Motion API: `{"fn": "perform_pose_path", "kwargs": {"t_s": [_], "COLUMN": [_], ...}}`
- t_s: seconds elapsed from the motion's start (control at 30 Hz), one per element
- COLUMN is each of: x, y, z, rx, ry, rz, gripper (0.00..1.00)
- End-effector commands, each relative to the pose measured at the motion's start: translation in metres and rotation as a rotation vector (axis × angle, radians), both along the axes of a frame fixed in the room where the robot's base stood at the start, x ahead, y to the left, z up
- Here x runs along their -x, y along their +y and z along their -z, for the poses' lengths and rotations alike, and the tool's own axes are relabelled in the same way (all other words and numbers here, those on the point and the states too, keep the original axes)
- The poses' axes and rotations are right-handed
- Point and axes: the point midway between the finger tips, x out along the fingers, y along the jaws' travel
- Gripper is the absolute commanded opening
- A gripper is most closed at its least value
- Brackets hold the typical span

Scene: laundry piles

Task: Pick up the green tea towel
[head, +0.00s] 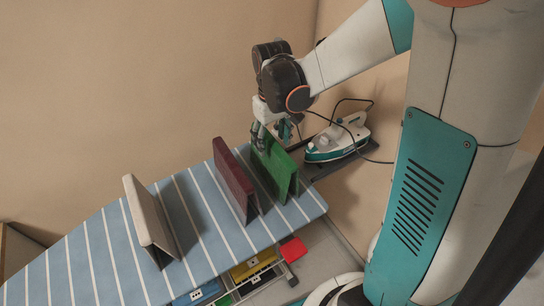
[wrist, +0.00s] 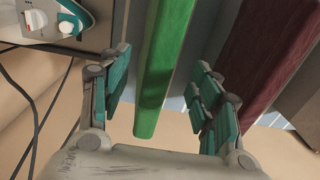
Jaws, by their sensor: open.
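The green tea towel (head: 277,168) stands folded like a tent on the striped ironing board (head: 90,252), near its right end. My gripper (head: 272,137) is above the towel's far end in the head view. In the wrist view, my gripper (wrist: 160,105) is open, and the green towel (wrist: 162,70) runs between its two fingers, closer to the left one. I cannot see either finger pressing on the towel. The gripper hides part of the towel's far end in the head view.
A maroon folded cloth (head: 233,180) stands close to the left of the green towel. A beige folded cloth (head: 150,220) stands farther left. A white and teal iron (head: 337,142) with a black cord sits on a rest at the right. Coloured bins (head: 253,265) are below the board.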

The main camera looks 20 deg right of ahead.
Motion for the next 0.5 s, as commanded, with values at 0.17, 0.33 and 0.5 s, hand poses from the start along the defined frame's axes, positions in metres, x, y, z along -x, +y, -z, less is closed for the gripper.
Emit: {"fn": "perform_pose_path", "kwargs": {"t_s": [0.17, 0.33, 0.5], "x": [0.0, 0.001, 0.002], "y": [0.0, -0.001, -0.003], "z": [0.011, 0.024, 0.05], "rx": [0.0, 0.0, 0.0], "ry": [0.0, 0.0, 0.0], "rz": [0.0, 0.001, 0.0], "gripper": [0.57, 0.57, 0.57]}}
